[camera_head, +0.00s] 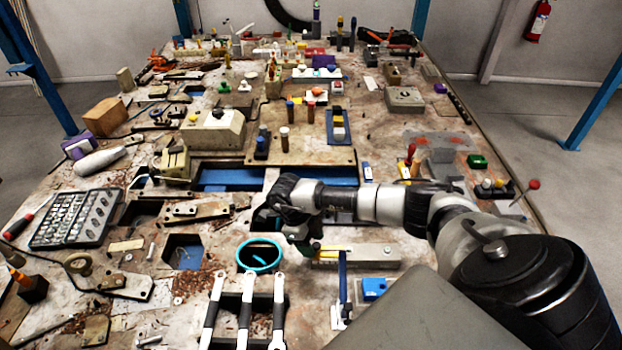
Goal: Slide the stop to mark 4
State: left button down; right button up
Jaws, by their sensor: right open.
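My right arm reaches in from the right, and its dark gripper (297,238) points down at the left end of a grey block (378,257). The gripper is open. A yellow strip (332,254) lies along the left part of this block, and a small green piece (310,249) sits right by the fingertips. I cannot tell whether the fingers touch the green piece. The stop and the numbered marks are too small to make out for sure; the green piece may be the stop. My left gripper is not in view.
A teal-rimmed round hole (259,255) lies left of the gripper. An upright blue bar (342,278) stands in front of the grey block, with a blue box (374,289) beside it. The table is crowded.

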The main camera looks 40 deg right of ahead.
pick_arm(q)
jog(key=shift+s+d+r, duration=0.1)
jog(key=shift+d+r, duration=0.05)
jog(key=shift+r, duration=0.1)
pick_arm(e)
jog(key=shift+d+r, duration=0.1)
jog(key=shift+r, duration=0.15)
pick_arm(q)
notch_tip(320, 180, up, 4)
jog(key=p, duration=0.4)
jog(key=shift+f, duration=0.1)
pick_arm(e)
jog(key=v, duration=1.1)
jog(key=shift+w+a+r, duration=0.2)
jog(key=shift+w+a, duration=0.05)
jog(key=shift+a, duration=0.05)
jog(key=shift+s, duration=0.1)
